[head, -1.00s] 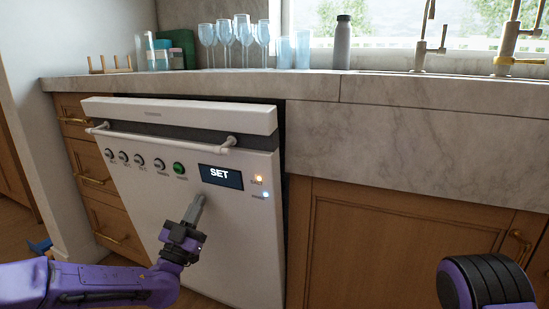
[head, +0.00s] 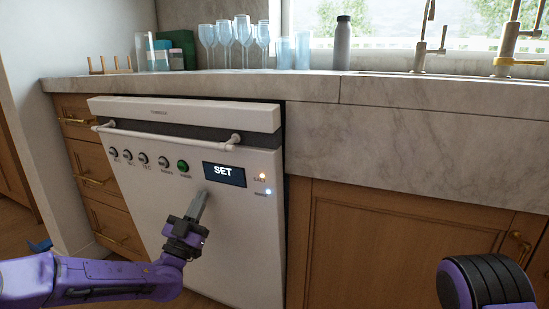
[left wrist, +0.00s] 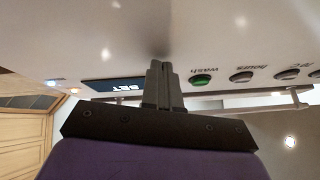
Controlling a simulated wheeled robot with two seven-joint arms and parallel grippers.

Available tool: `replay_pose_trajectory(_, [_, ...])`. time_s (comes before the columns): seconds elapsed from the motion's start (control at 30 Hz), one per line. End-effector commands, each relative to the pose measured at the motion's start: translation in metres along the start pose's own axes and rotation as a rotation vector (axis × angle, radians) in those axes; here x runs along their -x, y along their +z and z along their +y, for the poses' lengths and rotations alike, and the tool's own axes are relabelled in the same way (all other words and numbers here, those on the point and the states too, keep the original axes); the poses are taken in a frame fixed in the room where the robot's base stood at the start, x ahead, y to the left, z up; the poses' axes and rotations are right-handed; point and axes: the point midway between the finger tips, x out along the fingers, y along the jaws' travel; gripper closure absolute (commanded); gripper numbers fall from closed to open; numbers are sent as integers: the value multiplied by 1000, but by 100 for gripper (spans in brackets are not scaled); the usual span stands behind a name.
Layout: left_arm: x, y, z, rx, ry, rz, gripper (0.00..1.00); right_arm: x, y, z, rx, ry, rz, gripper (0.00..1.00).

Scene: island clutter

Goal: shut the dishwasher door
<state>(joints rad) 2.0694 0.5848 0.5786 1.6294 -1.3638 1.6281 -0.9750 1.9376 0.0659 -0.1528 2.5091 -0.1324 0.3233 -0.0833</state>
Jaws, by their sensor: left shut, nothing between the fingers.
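The white dishwasher door (head: 235,240) stands nearly upright, tilted slightly out at its top, with a dark gap along its right edge. It carries a bar handle (head: 165,135), several knobs, a green button (head: 183,166) and a display reading SET (head: 224,174). My left gripper (head: 202,196) is shut and empty, its fingertips at the door's front below the display. In the left wrist view the closed fingers (left wrist: 163,85) point at the white panel and appear to touch it. My right gripper is out of view; only a rounded part of my right arm shows at lower right.
A marble counter (head: 430,95) runs above the door, with several glasses (head: 235,40), a grey bottle (head: 342,42) and taps (head: 508,45) on it. Wooden drawers (head: 95,180) stand left of the door and a wooden cupboard (head: 390,240) right.

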Motion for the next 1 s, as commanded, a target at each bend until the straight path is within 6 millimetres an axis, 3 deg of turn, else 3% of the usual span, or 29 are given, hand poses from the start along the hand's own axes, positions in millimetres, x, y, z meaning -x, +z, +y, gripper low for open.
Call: replay_pose_trajectory(1.0, [-17,-2,0,0,-1,4,100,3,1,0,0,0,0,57])
